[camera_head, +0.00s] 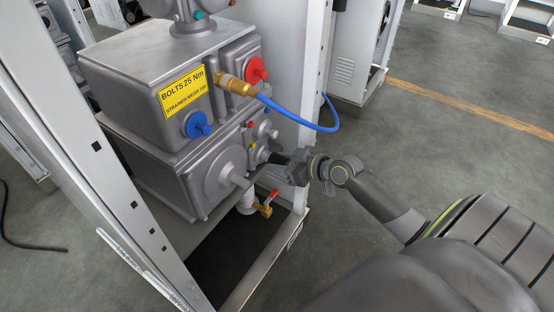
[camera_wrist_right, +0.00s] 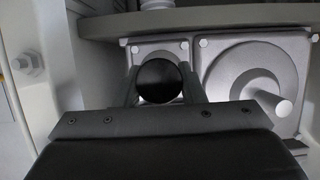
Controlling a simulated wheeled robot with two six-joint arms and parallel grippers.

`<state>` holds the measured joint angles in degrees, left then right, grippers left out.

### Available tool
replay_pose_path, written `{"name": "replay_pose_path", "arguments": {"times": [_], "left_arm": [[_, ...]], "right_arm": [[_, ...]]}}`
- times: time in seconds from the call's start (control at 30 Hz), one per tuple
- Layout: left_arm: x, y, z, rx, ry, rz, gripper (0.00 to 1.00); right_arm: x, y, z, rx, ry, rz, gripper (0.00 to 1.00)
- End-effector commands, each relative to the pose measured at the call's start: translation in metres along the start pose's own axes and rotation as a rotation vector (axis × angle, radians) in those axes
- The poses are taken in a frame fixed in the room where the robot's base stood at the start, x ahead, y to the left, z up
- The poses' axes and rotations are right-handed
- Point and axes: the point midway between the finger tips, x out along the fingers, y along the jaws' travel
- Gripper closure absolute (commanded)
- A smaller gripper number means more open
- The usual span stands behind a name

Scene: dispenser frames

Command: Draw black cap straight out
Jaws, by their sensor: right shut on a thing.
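The black cap (camera_wrist_right: 159,82) is a round dark disc in the right wrist view, seen end-on between the two fingers of my right gripper (camera_wrist_right: 160,88). The fingers close on it from both sides. In the head view my right gripper (camera_head: 285,159) reaches in from the right to the lower front of the grey dispenser housing (camera_head: 165,165). The cap is mostly hidden there by the fingers. Behind it, a square bolted flange (camera_wrist_right: 178,51) shows in the wrist view. I cannot tell whether the cap is seated or clear of its port. My left gripper is not in view.
A blue hose (camera_head: 310,124) loops from a brass fitting just above my right gripper. A red cap (camera_head: 257,69), a blue cap (camera_head: 197,125) and a red-handled valve (camera_head: 264,208) are nearby. White frame posts (camera_head: 100,145) flank the housing.

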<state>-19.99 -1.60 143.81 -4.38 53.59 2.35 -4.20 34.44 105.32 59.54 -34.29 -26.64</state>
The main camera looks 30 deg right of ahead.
Motion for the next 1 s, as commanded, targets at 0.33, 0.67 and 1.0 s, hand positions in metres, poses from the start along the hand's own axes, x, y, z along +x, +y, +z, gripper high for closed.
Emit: {"name": "replay_pose_path", "arguments": {"times": [0.33,0.67,1.0], "left_arm": [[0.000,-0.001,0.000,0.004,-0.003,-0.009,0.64],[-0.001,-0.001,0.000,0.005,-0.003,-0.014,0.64],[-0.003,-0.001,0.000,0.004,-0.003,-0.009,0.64]], "right_arm": [[-0.017,0.000,0.007,-0.001,0.000,0.000,0.86],[-0.032,0.000,0.014,-0.001,-0.001,0.000,0.86],[-0.047,0.000,0.020,-0.001,0.000,0.000,0.86]]}}
